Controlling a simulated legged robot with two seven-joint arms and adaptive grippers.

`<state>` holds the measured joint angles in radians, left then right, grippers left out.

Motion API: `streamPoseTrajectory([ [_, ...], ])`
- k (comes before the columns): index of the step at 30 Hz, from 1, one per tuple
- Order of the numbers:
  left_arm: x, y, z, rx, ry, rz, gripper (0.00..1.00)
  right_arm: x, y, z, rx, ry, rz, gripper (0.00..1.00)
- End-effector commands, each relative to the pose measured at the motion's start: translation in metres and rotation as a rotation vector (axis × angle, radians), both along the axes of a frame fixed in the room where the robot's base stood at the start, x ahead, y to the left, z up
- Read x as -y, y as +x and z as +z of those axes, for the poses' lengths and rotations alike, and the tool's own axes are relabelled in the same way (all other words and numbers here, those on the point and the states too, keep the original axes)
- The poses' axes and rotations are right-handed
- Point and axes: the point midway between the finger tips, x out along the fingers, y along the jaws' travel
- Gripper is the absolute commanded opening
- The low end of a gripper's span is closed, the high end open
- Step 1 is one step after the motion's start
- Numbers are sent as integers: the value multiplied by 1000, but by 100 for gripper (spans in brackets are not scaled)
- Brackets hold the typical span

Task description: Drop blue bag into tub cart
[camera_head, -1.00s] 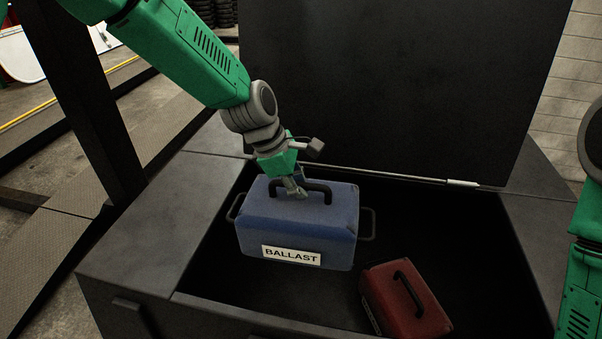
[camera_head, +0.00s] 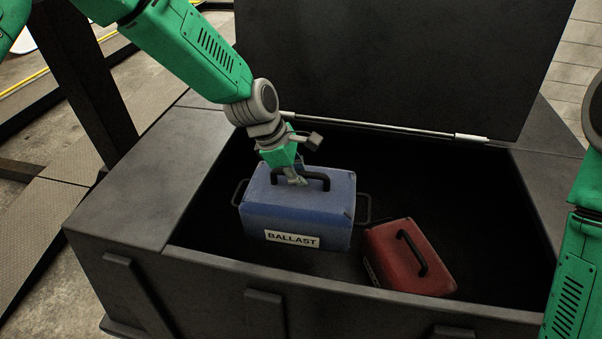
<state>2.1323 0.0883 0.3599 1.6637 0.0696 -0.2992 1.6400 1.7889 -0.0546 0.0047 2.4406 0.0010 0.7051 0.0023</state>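The blue bag (camera_head: 298,212), with a white BALLAST label and black handles, is inside the dark tub cart (camera_head: 128,217). My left gripper (camera_head: 297,179) is at the bag's top handle, with its fingers around or against the handle. The bag looks upright; whether it touches the tub floor cannot be told. My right arm comes in at the right edge, and its gripper is out of the frame.
A red bag (camera_head: 410,258) with a black handle lies in the tub to the right of the blue bag. The tub's raised lid (camera_head: 400,65) stands behind. A dark post (camera_head: 82,85) rises at the left.

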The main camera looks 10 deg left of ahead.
Motion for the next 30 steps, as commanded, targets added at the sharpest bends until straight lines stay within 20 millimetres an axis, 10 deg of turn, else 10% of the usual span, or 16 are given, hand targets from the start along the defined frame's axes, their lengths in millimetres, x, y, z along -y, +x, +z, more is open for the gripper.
streamPoseTrajectory([
  [14,1,2,-4,7,-3,1,0,0,0,-6,0,0,0,0],
  [17,1,2,-4,6,-3,1,29,0,0,-6,0,0,0,0],
  [30,-4,0,2,0,1,0,29,0,-3,-5,3,0,0,0],
])
